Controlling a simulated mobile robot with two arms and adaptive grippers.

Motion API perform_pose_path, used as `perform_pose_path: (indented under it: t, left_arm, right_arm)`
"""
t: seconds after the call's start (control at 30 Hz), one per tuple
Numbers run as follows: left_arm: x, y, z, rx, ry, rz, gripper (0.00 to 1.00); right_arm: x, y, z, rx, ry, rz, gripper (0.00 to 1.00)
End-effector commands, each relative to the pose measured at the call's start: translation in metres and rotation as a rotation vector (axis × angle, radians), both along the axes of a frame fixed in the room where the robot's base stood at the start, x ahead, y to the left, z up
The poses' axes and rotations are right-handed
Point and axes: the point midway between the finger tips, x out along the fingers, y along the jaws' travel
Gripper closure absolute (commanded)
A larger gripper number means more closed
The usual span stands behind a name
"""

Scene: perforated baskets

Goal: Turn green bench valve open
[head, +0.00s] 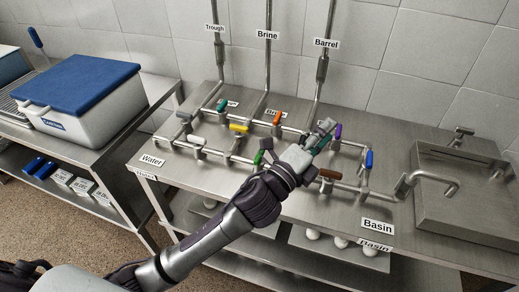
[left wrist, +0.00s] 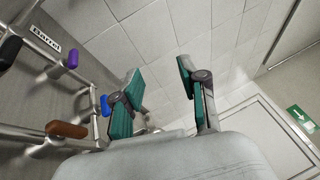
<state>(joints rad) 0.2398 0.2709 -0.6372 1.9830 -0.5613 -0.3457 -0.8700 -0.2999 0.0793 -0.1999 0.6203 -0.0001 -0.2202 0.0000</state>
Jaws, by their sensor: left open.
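A green valve handle (head: 258,157) stands on the front pipe of the bench in the head view, just left of my left arm's wrist. A second, teal-green handle (head: 222,105) sits farther back on the left part of the pipework. My left gripper (head: 322,138) is open and empty above the right part of the pipes, to the right of both green handles. Its two teal-padded fingers stand apart in the left wrist view (left wrist: 158,78). No green handle shows in the left wrist view. My right gripper is not in view.
Other handles are yellow (head: 239,128), orange (head: 278,117), purple (head: 338,131), blue (head: 369,159) and brown (head: 329,174). Upright pipes rise at the back wall. A basin (head: 470,190) stands at right, and a blue-lidded cooler (head: 90,95) on a left table.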

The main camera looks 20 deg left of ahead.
Motion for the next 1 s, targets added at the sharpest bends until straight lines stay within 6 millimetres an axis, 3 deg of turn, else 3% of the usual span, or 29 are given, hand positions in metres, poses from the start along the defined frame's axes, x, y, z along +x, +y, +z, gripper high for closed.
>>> perform_pose_path:
  t: [0.03, 0.13, 0.2, 0.3, 0.37, 0.43, 0.5, 0.57, 0.6, 0.7, 0.8, 0.9, 1.0]
  left_arm:
    - [-0.001, -0.027, 0.029, 0.146, -0.196, -0.074, 0.57]
    - [-0.022, -0.084, 0.063, 0.476, -0.636, -0.229, 0.57]
    - [-0.042, -0.115, 0.066, 0.707, -0.95, -0.334, 0.57]
    - [-0.061, -0.136, 0.044, 1.025, -1.389, -0.497, 0.57]
    - [-0.064, -0.132, 0.021, 1.206, -1.641, -0.613, 0.57]
    - [-0.056, -0.111, -0.007, 1.401, -1.915, -0.779, 0.57]
    - [-0.038, -0.072, -0.03, 1.572, -2.156, -0.989, 0.57]
    - [-0.018, -0.029, -0.04, 1.681, -2.317, -1.201, 0.57]
    - [-0.005, 0.003, -0.042, -1.616, 2.231, 1.263, 0.57]
    - [0.022, 0.077, -0.03, -1.404, 1.953, 1.357, 0.57]
    - [0.034, 0.128, -0.013, -1.273, 1.788, 1.434, 0.57]
    - [0.039, 0.154, -0.002, -1.209, 1.711, 1.478, 0.57]
    - [0.039, 0.161, -0.003, -1.185, 1.689, 1.495, 0.57]
  right_arm:
    - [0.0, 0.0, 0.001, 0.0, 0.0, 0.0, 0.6]
    - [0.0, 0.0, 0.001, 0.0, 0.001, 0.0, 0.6]
    - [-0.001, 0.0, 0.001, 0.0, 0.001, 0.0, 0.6]
    - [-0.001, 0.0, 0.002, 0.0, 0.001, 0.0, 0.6]
    - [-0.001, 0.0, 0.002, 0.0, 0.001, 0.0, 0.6]
    - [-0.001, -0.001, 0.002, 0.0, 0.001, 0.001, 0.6]
    - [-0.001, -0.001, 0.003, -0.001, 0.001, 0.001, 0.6]
    - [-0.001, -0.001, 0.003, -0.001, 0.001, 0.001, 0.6]
    - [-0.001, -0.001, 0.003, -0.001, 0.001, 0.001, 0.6]
    - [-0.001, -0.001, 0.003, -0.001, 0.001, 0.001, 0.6]
    - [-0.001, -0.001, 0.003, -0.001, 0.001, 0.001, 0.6]
    - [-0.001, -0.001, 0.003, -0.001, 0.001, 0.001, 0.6]
    - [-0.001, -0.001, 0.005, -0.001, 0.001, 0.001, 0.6]
